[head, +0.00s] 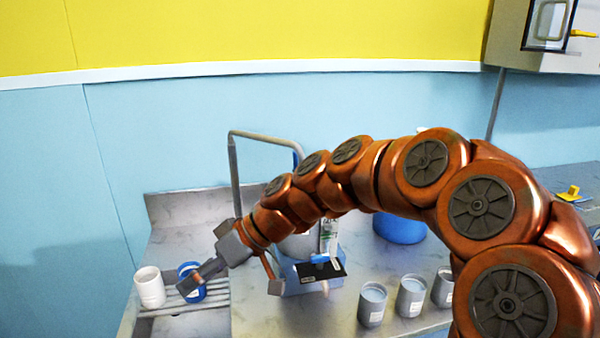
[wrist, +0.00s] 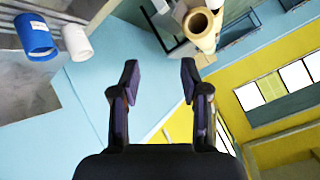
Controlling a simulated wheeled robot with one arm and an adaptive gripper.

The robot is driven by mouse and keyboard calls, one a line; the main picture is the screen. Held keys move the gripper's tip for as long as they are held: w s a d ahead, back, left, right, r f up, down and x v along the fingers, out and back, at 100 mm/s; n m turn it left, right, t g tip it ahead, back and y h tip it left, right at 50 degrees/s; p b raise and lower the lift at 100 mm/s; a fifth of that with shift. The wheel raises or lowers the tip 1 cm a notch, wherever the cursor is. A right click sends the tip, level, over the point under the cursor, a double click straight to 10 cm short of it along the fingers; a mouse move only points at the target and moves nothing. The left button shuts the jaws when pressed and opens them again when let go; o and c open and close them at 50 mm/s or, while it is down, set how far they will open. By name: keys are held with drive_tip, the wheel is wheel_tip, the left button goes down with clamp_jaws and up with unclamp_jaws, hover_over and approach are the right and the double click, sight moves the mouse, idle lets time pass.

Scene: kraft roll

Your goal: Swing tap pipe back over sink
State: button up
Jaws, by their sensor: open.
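The grey tap pipe (head: 235,175) stands up behind my arm in the head view. Its top runs right and back to a bend by a blue part, and its left leg drops down behind my wrist. Its lower end and its base are hidden by my arm. The sink basin cannot be made out clearly behind my arm. My gripper (head: 195,284) is low and left of the pipe, near a blue cup (head: 191,282). In the wrist view my gripper (wrist: 158,80) is open, with nothing between its fingers. The pipe cannot be made out there.
A white cup (head: 150,288) stands beside the blue one on the ribbed drainer (head: 212,294). Several grey cups (head: 373,304) line the counter's front. A blue tub (head: 399,228) stands behind my arm. The wrist view shows a beige roll (wrist: 198,22).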

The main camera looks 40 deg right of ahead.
drive_tip(key=w+d+r+t, duration=0.3)
drive_tip(key=w+d+t, duration=0.15)
drive_tip(key=d, duration=0.35)
drive_tip(key=w+d+r+t, duration=0.3)
drive_tip(key=w+d, duration=0.3)
drive_tip(key=d, duration=0.3)
drive_tip(key=d+m+t+h, duration=0.35)
drive_tip(key=d+t, duration=0.25)
drive_tip(key=d, duration=1.5)
drive_tip(key=shift+n+h, duration=0.25)
drive_tip(key=shift+n, duration=0.2)
drive_tip(key=p+x, duration=0.4)
drive_tip(key=x, duration=0.4)
drive_tip(key=shift+s+a+r, duration=0.1)
drive_tip(key=shift+a+r, duration=0.05)
drive_tip(key=shift+a, duration=0.05)
clamp_jaws()
